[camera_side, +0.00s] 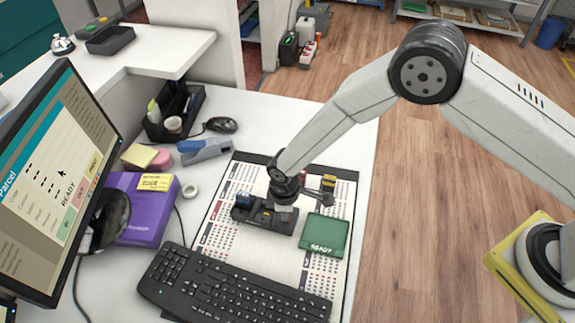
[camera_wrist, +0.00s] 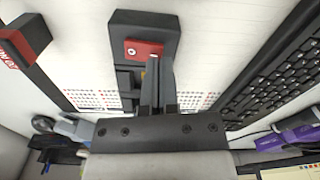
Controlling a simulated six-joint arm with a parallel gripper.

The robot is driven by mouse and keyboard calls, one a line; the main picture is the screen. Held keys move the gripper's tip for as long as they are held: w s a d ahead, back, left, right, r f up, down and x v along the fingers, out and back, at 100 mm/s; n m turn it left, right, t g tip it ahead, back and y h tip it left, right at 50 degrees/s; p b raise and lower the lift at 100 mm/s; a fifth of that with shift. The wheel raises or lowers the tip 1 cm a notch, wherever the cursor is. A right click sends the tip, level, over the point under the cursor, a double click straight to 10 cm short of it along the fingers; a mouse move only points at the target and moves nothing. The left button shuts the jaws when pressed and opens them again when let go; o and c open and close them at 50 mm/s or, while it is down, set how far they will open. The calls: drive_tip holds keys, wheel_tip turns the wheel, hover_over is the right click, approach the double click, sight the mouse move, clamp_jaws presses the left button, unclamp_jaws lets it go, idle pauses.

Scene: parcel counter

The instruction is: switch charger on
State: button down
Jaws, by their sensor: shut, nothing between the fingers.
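The charger (camera_side: 262,217) is a long black unit lying on the printed desk mat, with a blue item at its left end. My gripper (camera_side: 285,207) points down over its right part. In the wrist view, the charger (camera_wrist: 144,24) runs under my fingers, and its red switch (camera_wrist: 146,49) with a pale mark shows just beyond the fingertips. My gripper (camera_wrist: 155,62) is shut with nothing between its fingers. The fingertips are close to the red switch; I cannot tell whether they touch it. My fingers hide part of the charger.
A green READY pad (camera_side: 323,236) lies right of the charger. A black keyboard (camera_side: 233,285) is in front. A yellow-and-black item (camera_side: 328,183) stands behind. A monitor (camera_side: 55,180), purple box (camera_side: 147,208) and blue-grey stapler (camera_side: 205,150) are at the left.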

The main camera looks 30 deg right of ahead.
drive_tip(key=shift+f, duration=0.55)
idle(0.7)
drive_tip(key=shift+r, duration=3.75)
idle(3.0)
